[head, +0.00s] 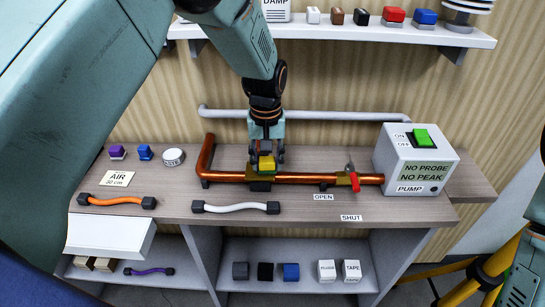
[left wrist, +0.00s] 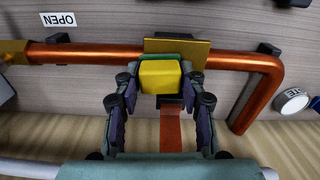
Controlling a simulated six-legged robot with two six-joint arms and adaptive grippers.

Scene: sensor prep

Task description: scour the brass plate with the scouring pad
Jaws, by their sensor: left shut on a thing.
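The scouring pad (head: 266,163) is a yellow block with a green layer. My left gripper (head: 267,156) points down and is shut on it, over the copper pipe in the middle of the bench. In the left wrist view the yellow pad (left wrist: 160,77) sits between the fingers of my left gripper (left wrist: 160,88). The brass plate (left wrist: 196,48) lies on the pipe directly by the pad, partly hidden by it. The pad is at or just over the plate; contact is hard to tell. My right gripper is not in view.
The copper pipe (head: 221,176) runs along the bench to a red-handled valve (head: 351,172) and the pump box (head: 416,158). A white hose (head: 236,207) and an orange hose (head: 115,201) lie in front. A shelf (head: 350,32) with several small blocks hangs above.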

